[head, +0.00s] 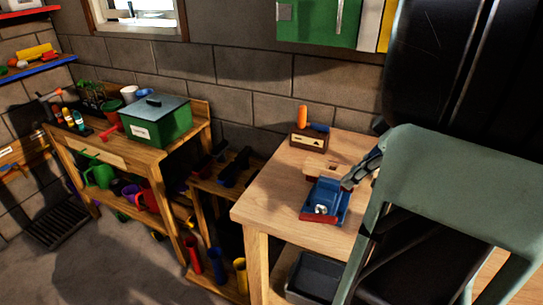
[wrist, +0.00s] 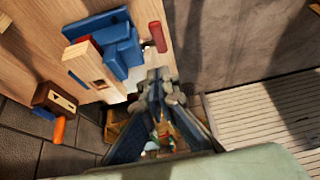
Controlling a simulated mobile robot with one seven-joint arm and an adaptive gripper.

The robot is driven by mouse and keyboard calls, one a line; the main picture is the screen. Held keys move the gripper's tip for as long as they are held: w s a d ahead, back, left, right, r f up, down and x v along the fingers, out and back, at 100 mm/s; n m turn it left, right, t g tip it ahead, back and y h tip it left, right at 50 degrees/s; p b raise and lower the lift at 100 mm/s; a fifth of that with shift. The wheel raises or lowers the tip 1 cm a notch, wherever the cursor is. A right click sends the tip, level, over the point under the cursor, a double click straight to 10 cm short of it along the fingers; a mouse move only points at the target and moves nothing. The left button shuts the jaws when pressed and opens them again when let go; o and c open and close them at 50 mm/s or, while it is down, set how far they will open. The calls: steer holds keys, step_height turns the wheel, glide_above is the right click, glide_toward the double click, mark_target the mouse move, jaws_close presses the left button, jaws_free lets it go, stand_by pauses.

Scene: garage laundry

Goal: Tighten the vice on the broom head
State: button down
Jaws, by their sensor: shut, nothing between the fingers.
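The blue vice (head: 327,190) with a red front sits on the wooden workbench (head: 278,190). It also shows in the wrist view (wrist: 118,45). A light wooden block, seemingly the broom head (head: 316,168), is at the vice's back side; in the wrist view the block (wrist: 86,66) shows a dark hole. Whether the jaws grip it tightly I cannot tell. My gripper (head: 347,184) is shut and empty, close by the vice's right side. In the wrist view my gripper (wrist: 159,80) is just below a short red bar (wrist: 157,37) beside the vice; contact is unclear.
A wooden holder (head: 308,140) with orange and blue handles stands at the bench's back. A grey bin (head: 305,278) is below the bench. A green box (head: 157,122) sits on the left shelf unit. The bench's front left is clear. The wall is close behind.

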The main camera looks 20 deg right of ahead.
glide_above(333, 216)
steer(key=a, duration=0.1)
steer(key=f, duration=0.6)
steer(key=shift+w+a+f, duration=0.1)
steer(key=shift+w+f, duration=0.2)
steer(key=shift+s+d+f, duration=0.15)
steer(key=shift+d+f, duration=0.05)
steer(key=shift+f, duration=0.4)
steer(key=shift+s+d+f, duration=0.15)
steer(key=shift+f, duration=0.45)
steer(key=shift+s+d+f, duration=0.1)
steer(key=shift+d+f, duration=0.05)
steer(key=shift+f, duration=0.5)
steer(key=shift+f+b, duration=0.25)
steer(key=shift+b, duration=0.25)
steer(key=shift+s+r+t, duration=0.1)
steer(key=shift+s+t, duration=0.05)
steer(key=shift+t, duration=0.15)
steer(key=shift+y+b, duration=0.3)
